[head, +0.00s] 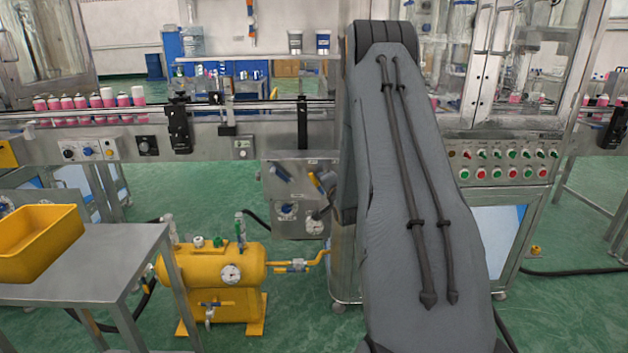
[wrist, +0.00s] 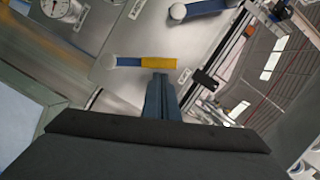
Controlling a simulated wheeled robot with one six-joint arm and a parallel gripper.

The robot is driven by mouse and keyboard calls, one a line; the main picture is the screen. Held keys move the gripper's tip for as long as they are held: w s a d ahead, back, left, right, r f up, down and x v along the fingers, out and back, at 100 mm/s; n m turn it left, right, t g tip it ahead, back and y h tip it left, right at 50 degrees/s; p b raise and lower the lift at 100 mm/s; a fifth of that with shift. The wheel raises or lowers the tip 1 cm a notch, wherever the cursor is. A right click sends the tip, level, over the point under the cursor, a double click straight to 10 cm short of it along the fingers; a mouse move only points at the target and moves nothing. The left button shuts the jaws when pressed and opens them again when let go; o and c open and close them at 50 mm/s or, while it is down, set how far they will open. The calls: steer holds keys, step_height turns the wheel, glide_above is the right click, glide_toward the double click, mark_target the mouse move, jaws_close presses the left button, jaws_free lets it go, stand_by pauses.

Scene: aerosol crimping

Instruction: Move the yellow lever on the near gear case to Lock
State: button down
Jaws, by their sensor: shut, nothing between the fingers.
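The near gear case (head: 285,222) is a grey metal box below the conveyor, partly behind my arm in the head view. Its plate (wrist: 118,40) fills the upper left middle of the wrist view. The yellow lever (head: 315,182) sits on its upper right; in the wrist view it shows a yellow grip (wrist: 158,63) and a blue part with a round pivot on the left. My gripper (wrist: 160,77) is shut and empty, its tips just below the yellow grip in the picture. I cannot tell whether they touch. The Lock marking is not readable.
A second, blue lever (head: 281,172) is on the same case, also at the top of the wrist view (wrist: 203,8). A gauge (head: 315,226) and a blue knob (head: 287,210) sit lower. A yellow tank (head: 212,268) and a table (head: 95,262) stand left.

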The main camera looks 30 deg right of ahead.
steer(key=shift+w+a, duration=0.15)
steer(key=shift+a, duration=0.05)
stand_by(0.4)
steer(key=s+r+p, duration=0.1)
steer(key=s+r, duration=0.2)
steer(key=s, duration=0.8)
steer(key=shift+a, duration=0.15)
stand_by(0.4)
